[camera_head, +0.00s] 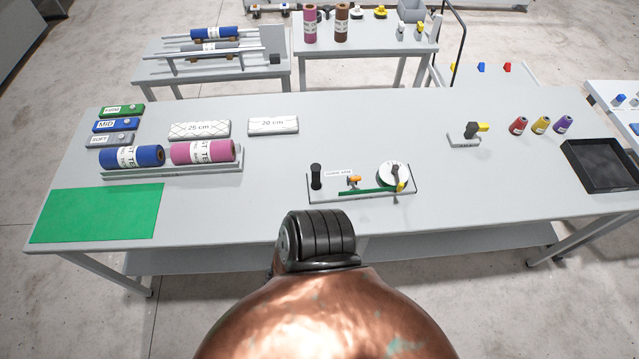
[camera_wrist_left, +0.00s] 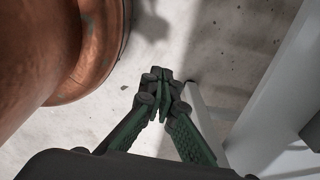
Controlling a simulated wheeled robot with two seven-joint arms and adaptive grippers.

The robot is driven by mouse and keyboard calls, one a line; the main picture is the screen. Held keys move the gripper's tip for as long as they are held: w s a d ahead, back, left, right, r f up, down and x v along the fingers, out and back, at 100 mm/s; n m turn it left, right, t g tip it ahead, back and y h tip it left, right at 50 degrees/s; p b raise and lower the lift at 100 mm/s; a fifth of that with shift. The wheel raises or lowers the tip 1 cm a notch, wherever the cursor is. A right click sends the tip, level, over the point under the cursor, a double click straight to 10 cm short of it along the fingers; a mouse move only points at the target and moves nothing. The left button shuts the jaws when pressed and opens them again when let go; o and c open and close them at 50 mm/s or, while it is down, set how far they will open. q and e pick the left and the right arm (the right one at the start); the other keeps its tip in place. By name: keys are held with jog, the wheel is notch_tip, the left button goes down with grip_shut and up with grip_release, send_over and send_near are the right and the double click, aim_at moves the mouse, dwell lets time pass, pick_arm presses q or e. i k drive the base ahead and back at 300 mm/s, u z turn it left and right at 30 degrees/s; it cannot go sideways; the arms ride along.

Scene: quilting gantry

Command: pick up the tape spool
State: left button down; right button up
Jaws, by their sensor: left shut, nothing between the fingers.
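A white round spool (camera_head: 393,174), which looks like the tape spool, sits at the right end of a small grey tray-like fixture (camera_head: 327,194) near the table's front middle. A dark arm lies across the top of it. A green strip runs left from it along the fixture. My left gripper (camera_wrist_left: 163,82) shows only in the left wrist view. Its fingers are shut and empty, over the concrete floor and beside a pale grey structure. It is away from the spool, which that view does not show. My right gripper is in neither view.
The fixture also carries a black upright post (camera_head: 316,176) and an orange part (camera_head: 354,181). Blue and pink rolls (camera_head: 203,152) and a green mat (camera_head: 98,213) lie left. Several thread cones (camera_head: 541,125) and a black tray (camera_head: 602,165) stand right.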

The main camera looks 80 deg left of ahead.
aim_at(325, 186)
jog(key=z, duration=0.3)
jog(key=k, duration=0.35)
jog(key=u, duration=2.55)
